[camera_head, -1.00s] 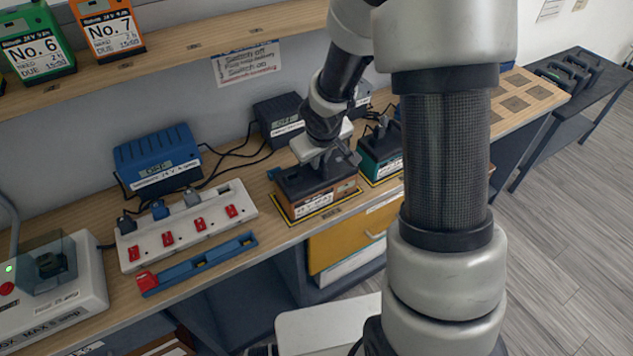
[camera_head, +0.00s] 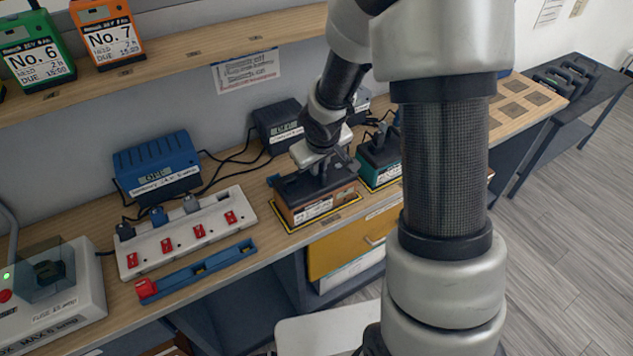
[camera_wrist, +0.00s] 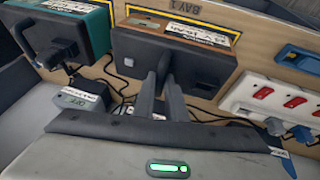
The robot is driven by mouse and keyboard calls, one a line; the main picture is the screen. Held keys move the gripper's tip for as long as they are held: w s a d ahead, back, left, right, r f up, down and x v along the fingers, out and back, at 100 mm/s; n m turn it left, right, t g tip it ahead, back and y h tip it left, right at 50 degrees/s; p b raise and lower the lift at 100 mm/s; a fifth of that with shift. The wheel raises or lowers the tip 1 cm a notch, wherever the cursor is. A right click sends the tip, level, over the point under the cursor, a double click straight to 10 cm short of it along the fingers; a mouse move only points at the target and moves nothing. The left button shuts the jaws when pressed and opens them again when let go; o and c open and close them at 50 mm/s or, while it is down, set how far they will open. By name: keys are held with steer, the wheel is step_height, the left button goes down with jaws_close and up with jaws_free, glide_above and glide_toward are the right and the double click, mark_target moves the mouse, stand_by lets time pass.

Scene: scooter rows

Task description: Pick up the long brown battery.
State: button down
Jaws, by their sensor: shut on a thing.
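The long brown battery (camera_head: 324,204), with a dark top and a label on its front, sits at the yellow-lined bay on the bench in the head view. My gripper (camera_head: 322,170) is above it, its fingers at the top of the battery. In the wrist view the battery (camera_wrist: 190,62) lies ahead of my gripper (camera_wrist: 162,82), whose two dark fingers are close together and shut on its top handle. The fingers hide most of the handle. I cannot tell whether the battery's base is clear of the bench.
A teal battery (camera_head: 380,160) stands close on the right. A blue charger (camera_head: 157,168), a white power strip (camera_head: 188,236) with red switches and a blue rail (camera_head: 205,267) are on the left. Black cables lie behind. A shelf (camera_head: 180,52) runs above.

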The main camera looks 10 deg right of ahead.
steer(key=shift+w+r, duration=0.1)
steer(key=shift+r, duration=0.15)
